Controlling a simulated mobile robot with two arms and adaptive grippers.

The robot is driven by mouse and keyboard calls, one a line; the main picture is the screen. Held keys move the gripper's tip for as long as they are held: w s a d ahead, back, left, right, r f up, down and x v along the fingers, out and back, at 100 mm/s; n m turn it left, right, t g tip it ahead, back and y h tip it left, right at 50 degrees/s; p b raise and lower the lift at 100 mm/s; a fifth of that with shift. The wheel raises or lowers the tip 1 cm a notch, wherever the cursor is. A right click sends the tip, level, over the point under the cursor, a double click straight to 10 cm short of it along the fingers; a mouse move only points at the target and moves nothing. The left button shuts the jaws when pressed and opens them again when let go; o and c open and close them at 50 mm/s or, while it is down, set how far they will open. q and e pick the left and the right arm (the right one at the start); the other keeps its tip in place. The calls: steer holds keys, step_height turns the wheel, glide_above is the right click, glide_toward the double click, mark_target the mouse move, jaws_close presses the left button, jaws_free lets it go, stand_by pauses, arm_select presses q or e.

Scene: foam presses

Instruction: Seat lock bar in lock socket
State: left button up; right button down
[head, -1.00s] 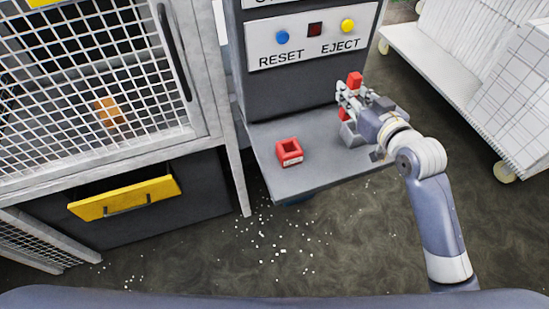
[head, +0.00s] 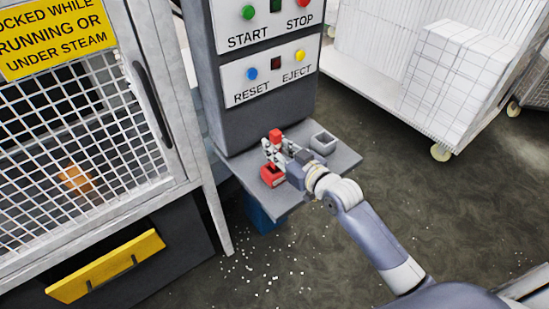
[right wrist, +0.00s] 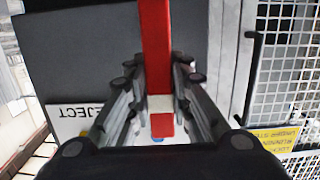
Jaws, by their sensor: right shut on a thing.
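The lock bar (head: 276,134) is red and upright in my right gripper (head: 273,153), its top showing above the fingers. In the right wrist view the bar (right wrist: 156,40), with a white band, runs between the two fingers (right wrist: 158,85). The red lock socket (head: 272,177) sits on the grey shelf, directly below the gripper in the head view. The fingers hide the bar's lower end, so I cannot tell whether it is inside the socket or just above it. My left gripper is not in view.
A grey open holder (head: 323,142) stands empty at the right of the shelf (head: 290,200). The control panel (head: 266,75) rises behind the shelf. A mesh door (head: 75,130) and a yellow-fronted drawer (head: 105,267) are at left. A white cart (head: 385,85) is at back right.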

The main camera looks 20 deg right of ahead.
mark_target(274, 168)
steer(key=shift+g, duration=0.4)
steer(key=f, duration=0.4)
steer(key=shift+a+f, duration=0.35)
steer(key=shift+w, duration=0.1)
steer(key=shift+d+r, duration=0.1)
steer(key=shift+r, duration=0.05)
steer(key=shift+s, duration=0.2)
steer(key=c, duration=1.7)
jaws_free()
steer(key=shift+f, duration=0.25)
steer(key=shift+o, duration=1.2)
steer(key=shift+w, duration=0.1)
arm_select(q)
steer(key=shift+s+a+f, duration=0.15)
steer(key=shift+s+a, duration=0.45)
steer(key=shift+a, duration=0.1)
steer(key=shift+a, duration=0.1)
